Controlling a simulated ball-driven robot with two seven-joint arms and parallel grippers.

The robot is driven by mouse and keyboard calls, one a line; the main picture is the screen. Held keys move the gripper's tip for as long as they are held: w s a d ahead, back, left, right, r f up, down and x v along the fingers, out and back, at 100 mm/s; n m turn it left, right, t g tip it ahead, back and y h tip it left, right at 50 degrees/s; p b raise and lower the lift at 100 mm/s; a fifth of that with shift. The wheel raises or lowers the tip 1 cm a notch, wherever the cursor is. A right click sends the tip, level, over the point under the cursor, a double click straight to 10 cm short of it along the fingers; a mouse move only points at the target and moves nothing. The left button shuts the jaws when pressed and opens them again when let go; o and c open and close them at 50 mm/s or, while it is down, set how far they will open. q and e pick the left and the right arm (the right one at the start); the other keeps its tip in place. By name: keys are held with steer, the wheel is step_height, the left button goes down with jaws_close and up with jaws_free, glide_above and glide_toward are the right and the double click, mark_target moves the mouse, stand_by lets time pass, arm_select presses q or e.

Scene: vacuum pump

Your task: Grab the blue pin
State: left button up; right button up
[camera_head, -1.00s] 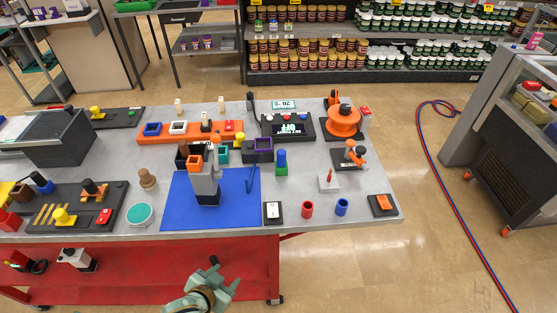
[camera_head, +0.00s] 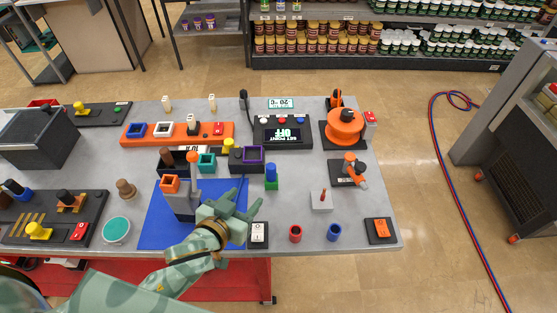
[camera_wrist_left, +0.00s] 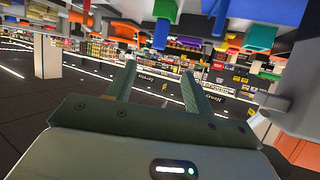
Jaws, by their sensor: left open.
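The blue pin (camera_head: 271,170) stands upright in a green base (camera_head: 271,184) on the grey table, right of the blue mat. In the left wrist view the scene is upside down, and the blue pin (camera_wrist_left: 161,34) hangs below its green base (camera_wrist_left: 166,10), beyond the fingertips. My left gripper (camera_head: 243,206) is open and empty over the right part of the blue mat, its fingers pointing right toward the pin but apart from it. Its two spread fingers also show in the left wrist view (camera_wrist_left: 160,82). My right gripper is not in view.
A white switch box (camera_head: 258,234) is close below the left gripper. A purple-framed dark box (camera_head: 247,157) sits behind. Red (camera_head: 295,233) and blue (camera_head: 334,232) cups stand front right. Table right of the pin is fairly clear.

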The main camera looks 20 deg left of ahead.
arm_select(q)
steer(key=b, duration=0.1)
glide_toward(269, 172)
steer(key=w, duration=0.2)
steer(key=w+f, duration=0.2)
steer(key=w, duration=0.1)
steer(key=shift+d+f, duration=0.2)
steer(key=shift+d, duration=0.15)
steer(key=shift+w+d+f+b, duration=0.15)
steer(key=shift+w+b, duration=0.15)
steer(key=shift+w, duration=0.15)
steer(key=b+x, duration=0.1)
steer(key=x, duration=0.4)
steer(key=shift+s, duration=0.1)
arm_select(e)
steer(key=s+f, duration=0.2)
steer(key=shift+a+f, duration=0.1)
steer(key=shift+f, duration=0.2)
arm_select(q)
steer(key=c, duration=1.1)
steer(key=shift+o, duration=0.2)
